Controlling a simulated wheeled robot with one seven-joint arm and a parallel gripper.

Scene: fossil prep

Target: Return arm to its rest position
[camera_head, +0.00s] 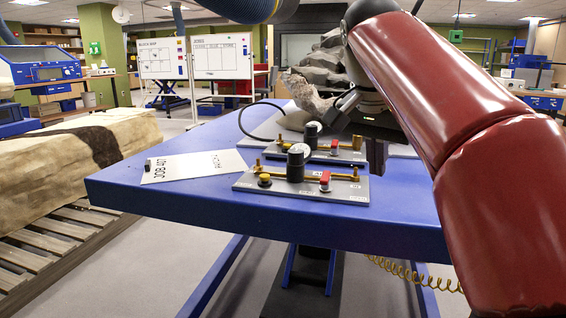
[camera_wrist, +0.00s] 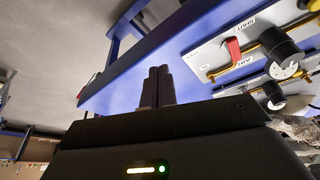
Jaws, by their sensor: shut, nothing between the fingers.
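My red arm reaches in from the right of the head view over the blue table (camera_head: 215,217). My gripper (camera_head: 376,172) points down near the table's right part, just right of the front valve panel (camera_head: 305,189). The wrist view shows its two dark fingers (camera_wrist: 157,85) together with nothing between them. The blue table edge shows behind the fingers there. A red-handled valve panel (camera_wrist: 235,52) lies to their upper right. In the head view my arm hides the table's right side.
A second valve panel (camera_head: 340,145) stands behind the front one. A large grey rock (camera_head: 322,72) is at the back of the table, close to my wrist. A white sign (camera_head: 195,166) lies at left. A plaster-jacketed block (camera_head: 75,155) sits on a pallet (camera_head: 45,240) at far left.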

